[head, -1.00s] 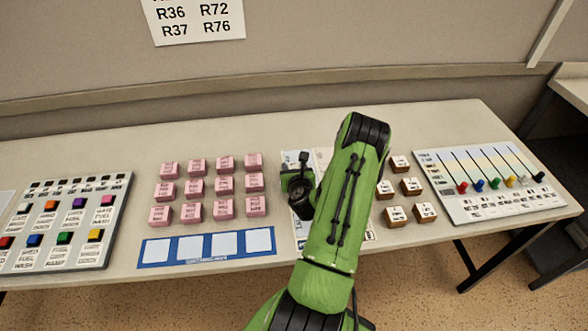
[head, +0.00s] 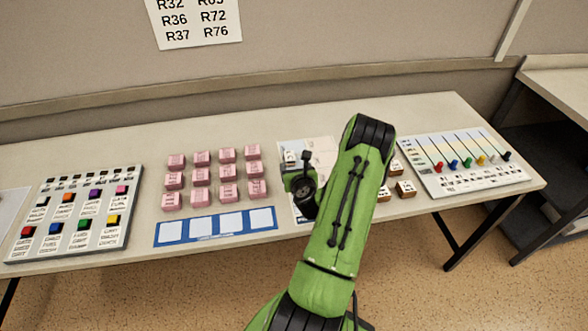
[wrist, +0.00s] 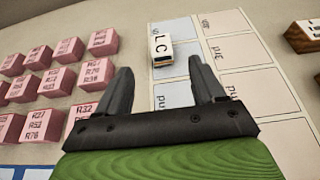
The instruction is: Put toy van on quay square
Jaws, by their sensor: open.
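A small white block (wrist: 161,47) with dark marks like "LC" stands on a pale mat (wrist: 245,50) in the wrist view. It may be the toy van, but I cannot be sure. I cannot read which is the quay square. My gripper (wrist: 160,76) is open and empty, its fingers pointing toward the block, which lies just beyond the tips. In the head view the block (head: 290,157) shows beside my gripper (head: 301,178), and my arm hides part of the mat.
Several pink labelled blocks (head: 227,172) stand left of the mat, behind a blue strip with white squares (head: 215,226). A panel with coloured buttons (head: 75,220) is at far left. Brown-sided blocks (head: 405,188) and a slider panel (head: 465,165) are to the right.

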